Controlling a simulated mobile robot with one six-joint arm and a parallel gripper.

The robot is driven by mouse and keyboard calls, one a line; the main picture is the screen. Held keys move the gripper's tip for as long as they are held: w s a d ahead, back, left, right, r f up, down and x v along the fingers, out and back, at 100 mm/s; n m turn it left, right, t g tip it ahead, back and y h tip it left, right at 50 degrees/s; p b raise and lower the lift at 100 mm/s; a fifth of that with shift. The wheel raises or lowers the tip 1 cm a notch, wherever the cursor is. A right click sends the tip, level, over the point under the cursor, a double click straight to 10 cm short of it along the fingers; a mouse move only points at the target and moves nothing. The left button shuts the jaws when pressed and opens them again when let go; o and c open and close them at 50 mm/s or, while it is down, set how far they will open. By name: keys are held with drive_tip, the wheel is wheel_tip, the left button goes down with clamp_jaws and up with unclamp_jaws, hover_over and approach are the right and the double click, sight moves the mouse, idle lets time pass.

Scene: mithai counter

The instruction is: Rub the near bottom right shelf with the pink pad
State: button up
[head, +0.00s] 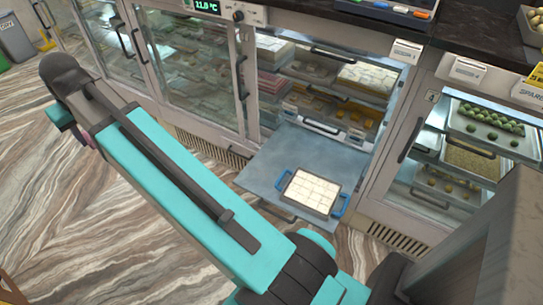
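My teal arm crosses the left half of the head view, with its dark elbow at the upper left. My gripper is not in view. A small pinkish patch (88,139) shows at the arm's lower edge near the elbow; I cannot tell whether it is the pink pad. The middle display case stands open, with its flap (255,172) lowered level. A tray of white sweets (312,192) with blue handles rests on the flap. Inside are shelves with trays; the lower one (310,123) is partly hidden. I cannot tell which is the near bottom right shelf.
A glazed case at right (405,140) holds trays of green balls (492,128) and other sweets. Closed glass cases (190,60) line the left. The dark countertop (460,32) carries a tray of coloured items. Striped floor (100,230) is open at left.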

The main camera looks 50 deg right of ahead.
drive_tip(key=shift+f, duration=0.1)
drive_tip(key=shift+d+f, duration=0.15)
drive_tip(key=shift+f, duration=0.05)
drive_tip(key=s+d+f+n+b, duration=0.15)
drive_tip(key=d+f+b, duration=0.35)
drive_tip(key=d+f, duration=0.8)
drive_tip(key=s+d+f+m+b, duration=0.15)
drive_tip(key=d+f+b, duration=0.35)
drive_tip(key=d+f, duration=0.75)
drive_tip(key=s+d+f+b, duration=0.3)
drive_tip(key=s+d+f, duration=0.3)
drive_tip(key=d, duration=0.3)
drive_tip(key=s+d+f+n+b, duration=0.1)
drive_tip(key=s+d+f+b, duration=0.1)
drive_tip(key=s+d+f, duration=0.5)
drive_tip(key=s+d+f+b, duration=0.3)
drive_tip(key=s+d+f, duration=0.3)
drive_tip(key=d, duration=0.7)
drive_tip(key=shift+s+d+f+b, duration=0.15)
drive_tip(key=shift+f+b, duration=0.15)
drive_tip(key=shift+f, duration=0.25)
